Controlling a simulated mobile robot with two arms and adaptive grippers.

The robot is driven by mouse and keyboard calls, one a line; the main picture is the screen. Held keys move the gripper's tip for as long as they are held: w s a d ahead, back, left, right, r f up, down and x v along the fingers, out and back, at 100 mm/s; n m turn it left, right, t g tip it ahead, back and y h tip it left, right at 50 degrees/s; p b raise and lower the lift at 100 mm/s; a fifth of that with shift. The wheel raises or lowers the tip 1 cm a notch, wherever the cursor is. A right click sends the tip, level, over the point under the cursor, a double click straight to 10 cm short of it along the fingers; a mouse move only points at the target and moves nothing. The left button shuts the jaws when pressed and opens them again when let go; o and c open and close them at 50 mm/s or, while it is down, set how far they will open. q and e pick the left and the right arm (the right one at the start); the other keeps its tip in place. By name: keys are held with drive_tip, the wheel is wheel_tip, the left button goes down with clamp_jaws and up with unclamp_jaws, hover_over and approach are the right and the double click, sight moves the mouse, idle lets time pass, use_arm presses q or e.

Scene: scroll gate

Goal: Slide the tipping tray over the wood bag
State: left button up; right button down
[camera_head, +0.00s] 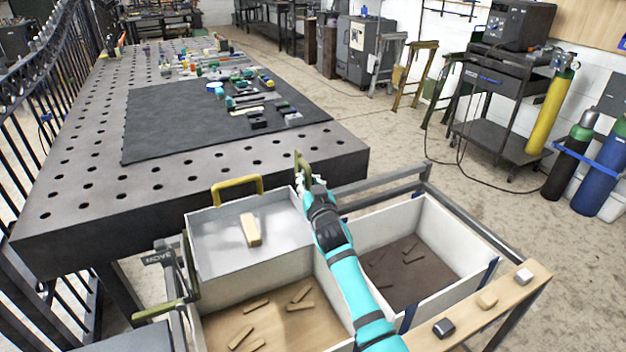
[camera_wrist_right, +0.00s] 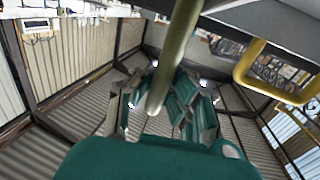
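The grey metal tipping tray (camera_head: 215,240) lies across the far part of the left bin, with one wood block (camera_head: 250,229) on it. A yellow handle (camera_head: 238,184) stands at its far edge. The wood bag (camera_head: 222,318) is the left pale-walled bin, with several wood pieces inside. My right gripper (camera_head: 312,184) is at an olive upright handle (camera_head: 301,163) by the tray's far right corner. In the right wrist view, the handle's bar (camera_wrist_right: 172,62) runs between the spread fingers (camera_wrist_right: 165,108); firm contact is not clear. My left gripper is out of view.
A second bin (camera_head: 437,218) with a dark floor and a few pieces stands right of the wood bag. A wooden ledge (camera_head: 508,289) holds small blocks. A perforated metal table (camera_head: 90,205) blocks the far side.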

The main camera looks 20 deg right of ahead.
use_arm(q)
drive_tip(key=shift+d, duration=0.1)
use_arm(e)
drive_tip(key=shift+s+a+f, duration=0.15)
drive_tip(key=shift+a+f, duration=0.05)
drive_tip(key=shift+f, duration=0.3)
drive_tip(key=c, duration=1.8)
unclamp_jaws()
drive_tip(key=shift+c, duration=0.2)
drive_tip(key=o, duration=0.4)
drive_tip(key=shift+s+r, duration=0.3)
drive_tip(key=shift+r, duration=0.1)
drive_tip(key=shift+o, duration=1)
drive_tip(key=shift+a, duration=0.1)
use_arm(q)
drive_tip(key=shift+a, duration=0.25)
use_arm(e)
drive_tip(key=shift+w, duration=0.2)
drive_tip(key=s, duration=1.2)
drive_tip(key=shift+a, duration=0.3)
